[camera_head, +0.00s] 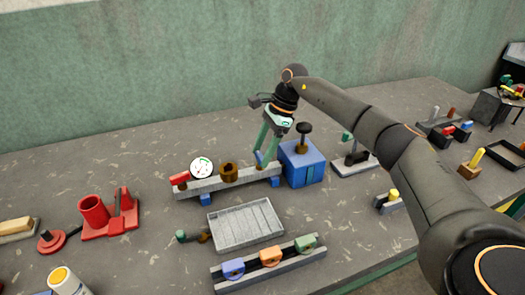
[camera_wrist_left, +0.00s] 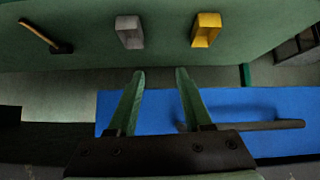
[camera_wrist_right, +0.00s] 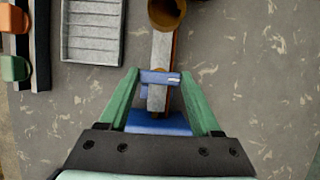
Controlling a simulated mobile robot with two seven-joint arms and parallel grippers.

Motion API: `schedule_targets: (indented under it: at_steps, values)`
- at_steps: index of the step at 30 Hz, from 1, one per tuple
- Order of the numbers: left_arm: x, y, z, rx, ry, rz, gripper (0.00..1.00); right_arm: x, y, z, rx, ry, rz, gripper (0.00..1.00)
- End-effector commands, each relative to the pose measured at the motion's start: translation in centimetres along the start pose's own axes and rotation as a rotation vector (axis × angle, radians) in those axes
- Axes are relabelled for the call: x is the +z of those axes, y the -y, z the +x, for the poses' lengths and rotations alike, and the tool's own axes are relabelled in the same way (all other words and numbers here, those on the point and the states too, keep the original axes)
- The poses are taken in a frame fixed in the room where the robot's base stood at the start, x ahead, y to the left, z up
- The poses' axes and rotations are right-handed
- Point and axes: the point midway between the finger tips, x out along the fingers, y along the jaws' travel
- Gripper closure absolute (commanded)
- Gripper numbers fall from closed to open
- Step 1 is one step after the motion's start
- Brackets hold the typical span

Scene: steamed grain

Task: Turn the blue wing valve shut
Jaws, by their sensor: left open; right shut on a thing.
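The blue wing valve (camera_wrist_right: 160,77) sits on a grey pipe in the right wrist view. Its wing lies crosswise to the pipe there. My right gripper (camera_wrist_right: 157,73) has its green fingers on the two ends of the wing and is shut on it. In the head view my right gripper (camera_head: 264,161) points down onto the pipe assembly (camera_head: 232,182), just left of a blue box (camera_head: 302,166); the wing is not clear there. My left gripper (camera_wrist_left: 160,75) shows only in the left wrist view. It is open with nothing between its fingers.
A round white gauge (camera_head: 201,167) and a brown ring (camera_head: 229,172) stand along the pipe. A grey tray (camera_head: 246,225) and a rail with coloured clips (camera_head: 269,258) lie in front. A red holder (camera_head: 108,215) stands at left. A black-knobbed stem (camera_head: 304,129) rises from the blue box.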

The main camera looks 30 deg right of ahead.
Motion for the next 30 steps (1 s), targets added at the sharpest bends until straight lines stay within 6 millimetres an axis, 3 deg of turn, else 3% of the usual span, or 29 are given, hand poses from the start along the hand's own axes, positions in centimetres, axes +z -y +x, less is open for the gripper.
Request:
schedule_targets:
  at_steps: [3, 4, 11, 22, 30]
  values:
    - [0.0, 0.0, 0.0, 0.000, 0.000, 0.000, 0.50, 0.1, 0.0, -0.1, -0.002, 0.000, -0.005, 0.91]
    - [0.0, 0.0, 0.0, 0.000, 0.000, 0.000, 0.50, 0.1, 0.0, -0.1, -0.002, 0.000, -0.005, 0.33]
    - [0.0, 0.0, 0.0, 0.000, 0.000, 0.000, 0.50, 0.1, 0.0, -0.1, -0.001, 0.000, -0.002, 0.07]
    - [0.1, 0.0, 0.0, 0.000, 0.001, 0.000, 0.50, 0.0, 0.1, -0.7, -0.003, 0.001, 0.000, 0.05]
    - [0.3, 0.0, 0.3, 0.000, 0.001, 0.000, 0.50, 0.1, 0.1, -5.9, -0.007, 0.002, -0.001, 0.05]
